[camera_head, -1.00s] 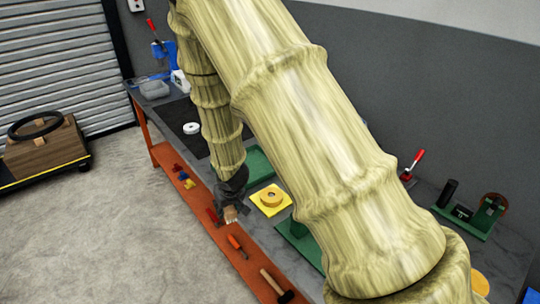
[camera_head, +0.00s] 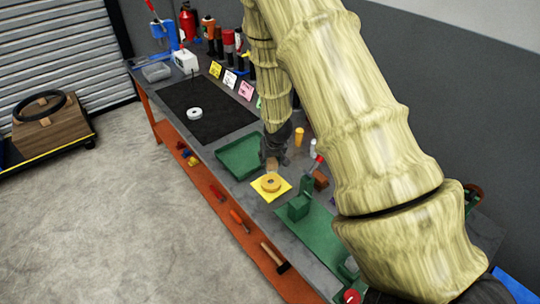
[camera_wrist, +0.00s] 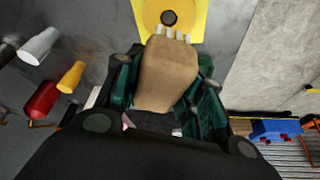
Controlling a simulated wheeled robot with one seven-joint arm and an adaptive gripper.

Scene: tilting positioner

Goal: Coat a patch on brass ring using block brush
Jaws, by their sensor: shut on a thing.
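The brass ring (camera_head: 271,183) lies flat on a yellow square sheet (camera_head: 284,192) on the grey bench. In the wrist view the ring (camera_wrist: 153,17) and its dark centre show at the top, just past the bristles. The block brush (camera_wrist: 168,75) is a tan wooden block with several short white bristle tufts. My gripper (camera_wrist: 165,100) is shut on the block, with its green-sided fingers either side. In the head view my gripper (camera_head: 274,150) is just behind the ring with the brush (camera_head: 272,163) below it. Whether the bristles touch the ring cannot be told.
A green tray (camera_head: 240,158) lies left of the sheet, and a green fixture (camera_head: 299,206) stands close on its right. A white ring (camera_head: 194,113) sits on a black mat (camera_head: 215,122). Bottles and cards line the back. An orange lower shelf (camera_head: 215,197) holds tools.

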